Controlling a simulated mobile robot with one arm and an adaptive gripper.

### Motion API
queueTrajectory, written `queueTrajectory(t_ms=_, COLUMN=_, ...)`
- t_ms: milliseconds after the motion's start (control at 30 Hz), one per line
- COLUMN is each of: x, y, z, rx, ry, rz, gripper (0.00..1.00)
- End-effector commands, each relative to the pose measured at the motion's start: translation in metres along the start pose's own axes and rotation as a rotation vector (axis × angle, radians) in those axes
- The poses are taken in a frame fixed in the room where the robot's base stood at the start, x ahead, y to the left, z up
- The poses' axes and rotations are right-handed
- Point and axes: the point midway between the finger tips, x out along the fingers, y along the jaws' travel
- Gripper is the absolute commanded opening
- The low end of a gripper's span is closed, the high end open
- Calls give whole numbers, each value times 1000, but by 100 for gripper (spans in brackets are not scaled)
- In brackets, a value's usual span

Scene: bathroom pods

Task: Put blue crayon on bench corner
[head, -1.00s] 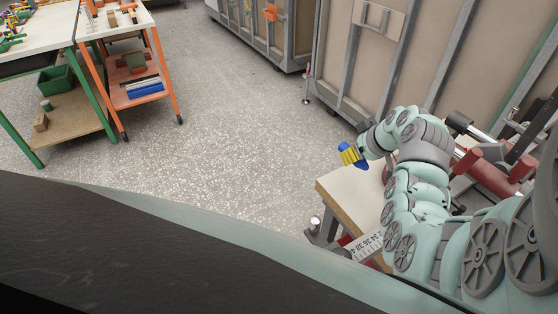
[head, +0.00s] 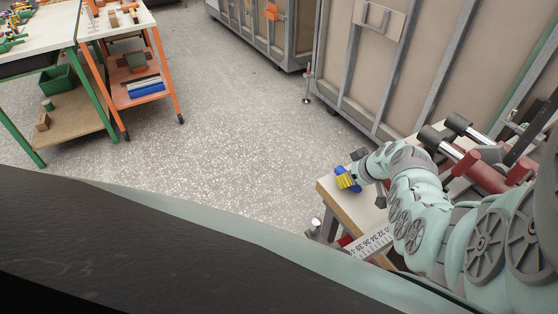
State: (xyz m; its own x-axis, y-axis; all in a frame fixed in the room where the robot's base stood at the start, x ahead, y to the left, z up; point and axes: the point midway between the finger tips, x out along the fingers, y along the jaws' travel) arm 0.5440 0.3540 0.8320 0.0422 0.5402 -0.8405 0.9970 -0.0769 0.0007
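The bench (head: 356,212) has a pale wooden top with a darker front edge, at the right of the head view. Its left corner shows just left of my gripper. My gripper (head: 345,183), with yellow and blue parts at its end, is at or just above the bench top near that corner. Blue patches show beside the yellow, but I cannot tell whether any of them is the blue crayon. The view is too small to show whether the fingers are open or shut, or whether the gripper touches the bench.
A ruler (head: 372,244) lies along the bench's near side. Red and grey clamp-like tools (head: 478,165) are at the bench's right. A panelled pod wall (head: 390,75) stands behind.

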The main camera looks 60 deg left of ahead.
Motion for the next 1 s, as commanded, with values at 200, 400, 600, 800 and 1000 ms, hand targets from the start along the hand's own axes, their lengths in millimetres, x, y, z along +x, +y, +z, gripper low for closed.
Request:
queueTrajectory(t_ms=200, x=2, y=0, z=2, rx=3, ry=0, rz=1, gripper=0)
queueTrajectory(t_ms=400, x=5, y=0, z=4, rx=3, ry=0, rz=1, gripper=0)
queueTrajectory(t_ms=600, x=5, y=0, z=4, rx=2, ry=0, rz=1, gripper=47)
queueTrajectory(t_ms=800, x=5, y=0, z=4, rx=2, ry=0, rz=1, gripper=55)
queueTrajectory(t_ms=1000, x=2, y=0, z=2, rx=2, ry=0, rz=1, gripper=55)
